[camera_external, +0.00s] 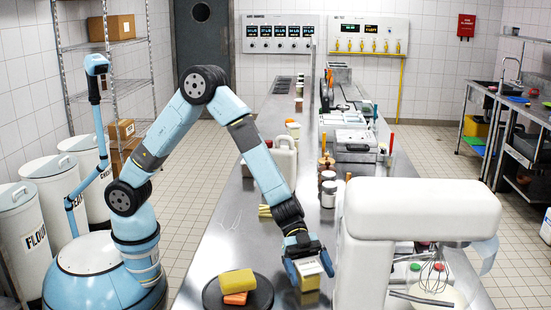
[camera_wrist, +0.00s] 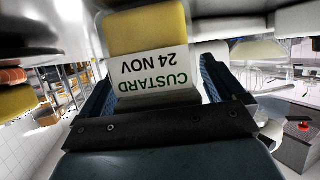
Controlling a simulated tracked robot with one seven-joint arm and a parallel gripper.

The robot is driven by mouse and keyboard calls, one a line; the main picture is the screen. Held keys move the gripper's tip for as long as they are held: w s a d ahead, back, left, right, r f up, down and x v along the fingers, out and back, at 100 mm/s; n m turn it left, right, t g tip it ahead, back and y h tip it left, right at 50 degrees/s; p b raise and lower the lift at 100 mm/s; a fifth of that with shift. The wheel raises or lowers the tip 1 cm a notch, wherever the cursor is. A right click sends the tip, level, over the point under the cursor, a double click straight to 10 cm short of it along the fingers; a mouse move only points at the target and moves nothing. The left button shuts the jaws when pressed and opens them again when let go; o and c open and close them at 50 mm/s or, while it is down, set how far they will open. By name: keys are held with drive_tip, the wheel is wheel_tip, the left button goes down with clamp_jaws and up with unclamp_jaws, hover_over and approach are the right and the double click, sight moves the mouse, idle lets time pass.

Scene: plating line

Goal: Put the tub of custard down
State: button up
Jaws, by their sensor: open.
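The tub of custard (camera_external: 309,283) is yellow with a white label and sits low at the steel counter, just left of the big white mixer. Its label reads "CUSTARD 24 NOV" upside down in the wrist view (camera_wrist: 155,75). My gripper (camera_external: 310,266) is above and around the tub, pointing down. Its jaws are open, with one dark blue finger on each side of the tub in the wrist view (camera_wrist: 158,80). The tub looks upright. Whether its base fully touches the counter is hard to tell.
The white mixer (camera_external: 420,208) with a whisk stands close on the right. A dark round board (camera_external: 212,294) holds yellow and orange blocks on the left. A white jug (camera_external: 284,160) and several jars stand farther back. Bare counter (camera_external: 222,235) lies to the left.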

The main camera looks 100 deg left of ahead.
drive_tip(key=s+a+r+n+t+y, duration=0.2)
drive_tip(key=s+a+r+n+y, duration=0.15)
drive_tip(key=a+r, duration=0.45)
drive_tip(key=s+a+r+n+t+y, duration=0.2)
drive_tip(key=s+a+r+y, duration=0.3)
drive_tip(key=a, duration=0.6)
drive_tip(key=s+a+r+n+t+y, duration=0.2)
drive_tip(key=s+a+r+y, duration=0.1)
drive_tip(key=a+r, duration=0.55)
drive_tip(key=s+a+r+n+g+y, duration=0.2)
drive_tip(key=s+a+n+y, duration=0.3)
drive_tip(key=s, duration=0.7)
drive_tip(key=s+f+g+h, duration=0.2)
drive_tip(key=s+g+h, duration=0.1)
drive_tip(key=s, duration=1.4)
drive_tip(key=shift+s+d+n+h, duration=0.2)
drive_tip(key=shift+s+n+h, duration=0.1)
drive_tip(key=shift+n+h, duration=0.2)
drive_tip(key=shift+f, duration=0.1)
